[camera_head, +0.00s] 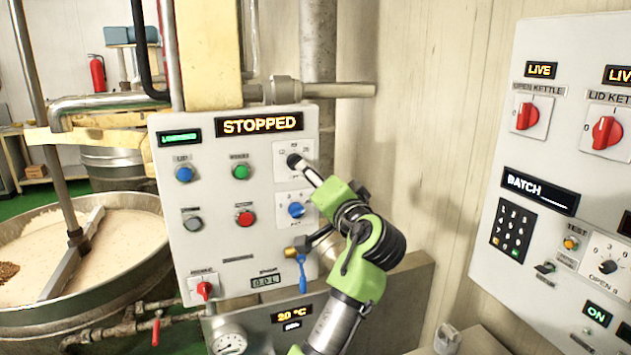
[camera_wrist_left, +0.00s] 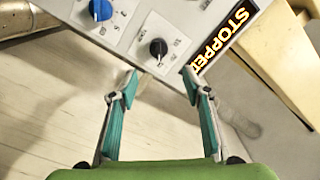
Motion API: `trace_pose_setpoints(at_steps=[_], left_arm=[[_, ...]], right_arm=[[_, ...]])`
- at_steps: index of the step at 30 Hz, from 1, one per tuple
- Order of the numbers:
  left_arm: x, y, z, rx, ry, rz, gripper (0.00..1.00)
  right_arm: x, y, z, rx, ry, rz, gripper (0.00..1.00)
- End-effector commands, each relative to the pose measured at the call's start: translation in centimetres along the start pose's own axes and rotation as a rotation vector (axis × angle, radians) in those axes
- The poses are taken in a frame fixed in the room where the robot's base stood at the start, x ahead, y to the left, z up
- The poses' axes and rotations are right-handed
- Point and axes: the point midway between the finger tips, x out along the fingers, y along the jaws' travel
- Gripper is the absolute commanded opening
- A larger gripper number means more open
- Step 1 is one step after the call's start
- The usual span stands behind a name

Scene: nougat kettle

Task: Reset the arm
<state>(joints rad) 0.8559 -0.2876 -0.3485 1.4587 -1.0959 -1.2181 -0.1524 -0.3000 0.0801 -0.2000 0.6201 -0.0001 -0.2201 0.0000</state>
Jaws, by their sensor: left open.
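My left arm, green and black, rises from the bottom of the head view to the grey control panel (camera_head: 238,262). Its left gripper (camera_head: 308,174) is near the panel's upper right dial. In the left wrist view the gripper (camera_wrist_left: 160,84) is open, its two teal-padded fingers apart with nothing between them. A black knob (camera_wrist_left: 158,48) on a white plate lies just beyond the fingertips, and a blue knob (camera_wrist_left: 100,10) is to its upper left. In the head view the fingers partly cover the black knob's plate. My right gripper is not in view.
The panel's sign (camera_head: 259,124) reads STOPPED. A large kettle (camera_head: 120,262) of pale mix stands at left. A second panel (camera_head: 560,165) with red knobs and a keypad is at right. A blue-handled valve (camera_head: 302,275) sits close beside my arm. Bare wall lies between the panels.

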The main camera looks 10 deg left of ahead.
Motion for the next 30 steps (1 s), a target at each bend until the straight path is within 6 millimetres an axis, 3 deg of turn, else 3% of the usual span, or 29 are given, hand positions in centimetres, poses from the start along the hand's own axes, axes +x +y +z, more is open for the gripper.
trace_pose_setpoints(at_steps=[7, 11, 14, 20, 24, 30], left_arm=[[0.2, 0.8, 0.4, 0.007, -0.002, 0.012, 0.44], [1.1, 5.2, 2.9, 0.044, -0.011, 0.079, 0.44], [1.8, 11.1, 6.5, 0.085, -0.024, 0.173, 0.44], [1.4, 23.4, 15.9, 0.140, -0.066, 0.386, 0.44], [-0.6, 30.9, 23.4, 0.157, -0.110, 0.529, 0.44], [-5.5, 39.8, 35.0, 0.151, -0.199, 0.719, 0.44]], right_arm=[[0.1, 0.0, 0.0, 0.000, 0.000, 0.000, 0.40], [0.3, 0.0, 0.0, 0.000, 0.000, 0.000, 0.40], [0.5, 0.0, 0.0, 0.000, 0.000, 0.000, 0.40], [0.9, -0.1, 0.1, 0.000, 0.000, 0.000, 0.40], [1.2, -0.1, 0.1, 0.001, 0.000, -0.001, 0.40], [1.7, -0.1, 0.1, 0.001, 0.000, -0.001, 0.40]])
